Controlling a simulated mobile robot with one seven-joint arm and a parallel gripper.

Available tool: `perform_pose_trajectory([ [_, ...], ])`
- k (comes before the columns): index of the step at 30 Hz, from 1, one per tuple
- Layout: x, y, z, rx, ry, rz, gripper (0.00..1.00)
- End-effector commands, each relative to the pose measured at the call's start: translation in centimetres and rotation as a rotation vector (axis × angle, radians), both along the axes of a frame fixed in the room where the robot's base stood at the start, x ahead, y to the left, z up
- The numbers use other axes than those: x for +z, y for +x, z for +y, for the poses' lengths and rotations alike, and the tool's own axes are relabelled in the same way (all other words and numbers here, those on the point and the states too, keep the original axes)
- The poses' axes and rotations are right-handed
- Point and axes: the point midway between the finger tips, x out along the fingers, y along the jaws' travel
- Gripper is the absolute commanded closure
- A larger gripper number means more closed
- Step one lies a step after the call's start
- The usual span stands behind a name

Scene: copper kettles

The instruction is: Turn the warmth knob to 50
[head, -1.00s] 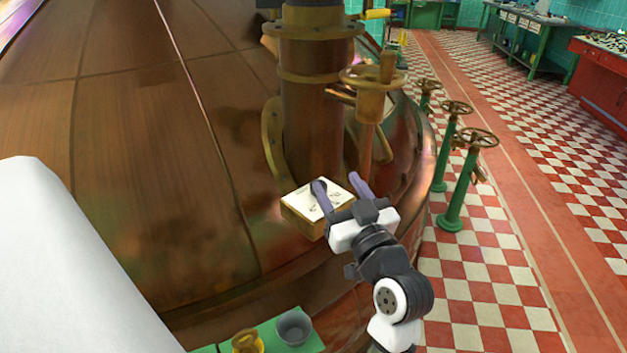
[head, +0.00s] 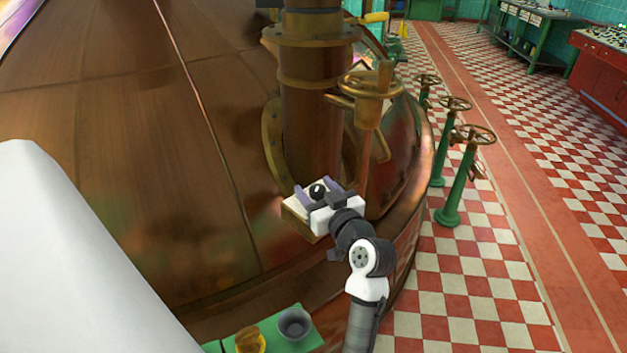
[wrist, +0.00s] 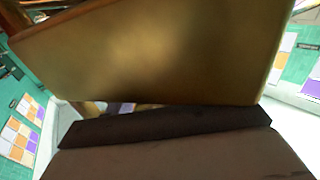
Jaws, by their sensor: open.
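The small control box (head: 296,221), with a pale top and brass-coloured sides, sits on the copper kettle in the head view. A dark round knob (head: 318,190) shows on its top. My gripper (head: 317,188) is over the box, open, with one purple finger on each side of the knob. I cannot tell whether the fingers touch it. The gripper body covers much of the box top, so the scale and the pointer's reading are hidden. In the wrist view a brass-coloured face (wrist: 150,55), seemingly the box's side, fills most of the picture; the knob does not show.
A thick copper pipe (head: 310,130) and a brass handwheel (head: 370,85) stand just behind the box. A green tray (head: 312,342) with a grey cup (head: 295,323) is at the bottom. Green valve posts (head: 457,190) stand on the chequered floor to the right.

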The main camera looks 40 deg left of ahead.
Motion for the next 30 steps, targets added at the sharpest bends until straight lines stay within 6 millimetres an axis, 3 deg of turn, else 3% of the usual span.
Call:
perform_pose_trajectory([
  [6,0.06,0.54,1.42,0.0,0.001,-0.001,0.45],
  [14,-0.01,0.59,1.5,-0.001,0.001,-0.001,0.45],
  [24,0.01,0.58,1.47,-0.001,0.001,-0.001,0.88],
  [30,-0.05,0.64,1.43,0.009,0.001,-0.002,0.89],
])
